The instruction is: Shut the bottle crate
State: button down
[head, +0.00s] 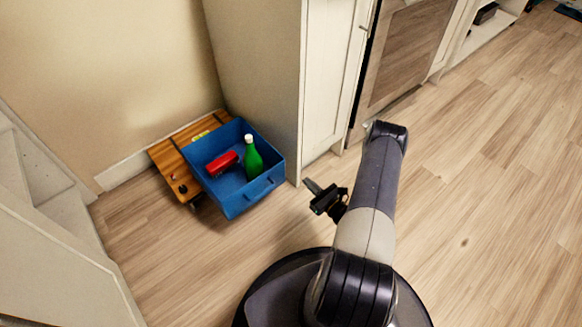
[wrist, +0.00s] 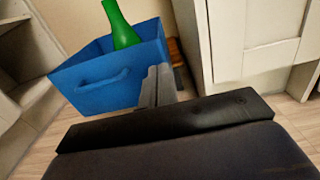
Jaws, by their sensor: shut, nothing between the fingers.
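The bottle crate is a blue open-topped box (head: 237,201) with a handle on its front face. It juts out from a low wooden shelf unit (head: 172,163) in the corner. A green bottle (head: 252,160) with a white cap stands in it beside a red object (head: 222,163). My gripper (head: 310,184) is shut and empty, in front of the crate and to its right, apart from it in the head view. In the wrist view, the gripper's fingers (wrist: 157,86) overlap the right part of the blue front (wrist: 95,92); contact cannot be told. The green bottle also shows there (wrist: 120,25).
A pale cabinet (head: 322,85) stands close at the crate's right. A whitish stepped unit (head: 50,240) stands at the left. The wood floor (head: 470,200) is open at the right and in front of the crate.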

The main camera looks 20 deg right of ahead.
aim_at(285, 161)
jog(key=b+x, duration=0.2)
jog(key=x, duration=0.8)
